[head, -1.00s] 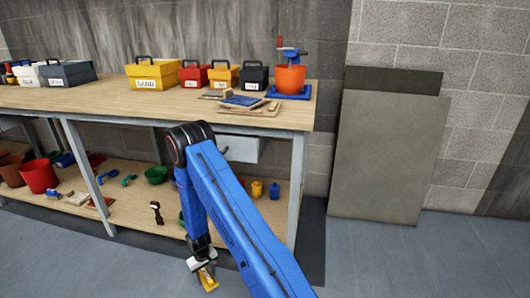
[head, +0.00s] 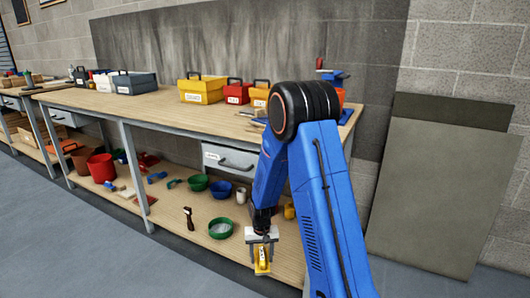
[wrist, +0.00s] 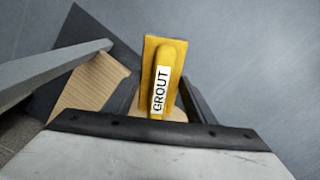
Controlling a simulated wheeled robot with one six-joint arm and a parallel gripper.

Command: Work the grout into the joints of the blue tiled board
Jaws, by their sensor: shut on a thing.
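My gripper (head: 262,238) is low in front of the bench's lower shelf, shut on a yellow grout float (head: 262,262). In the wrist view the float (wrist: 163,80) shows its yellow top and a white GROUT label, with grey floor beyond it. It is clear of any board. The blue tiled board on the benchtop is hidden, or nearly so, behind my raised arm in the head view. It does not show in the wrist view.
The wooden workbench (head: 150,112) carries labelled boxes such as a yellow one (head: 203,89). Its lower shelf (head: 170,212) holds bowls, including a green one (head: 221,228), and a red bucket (head: 101,167). Grey panels (head: 435,190) lean on the wall at right. Floor in front is open.

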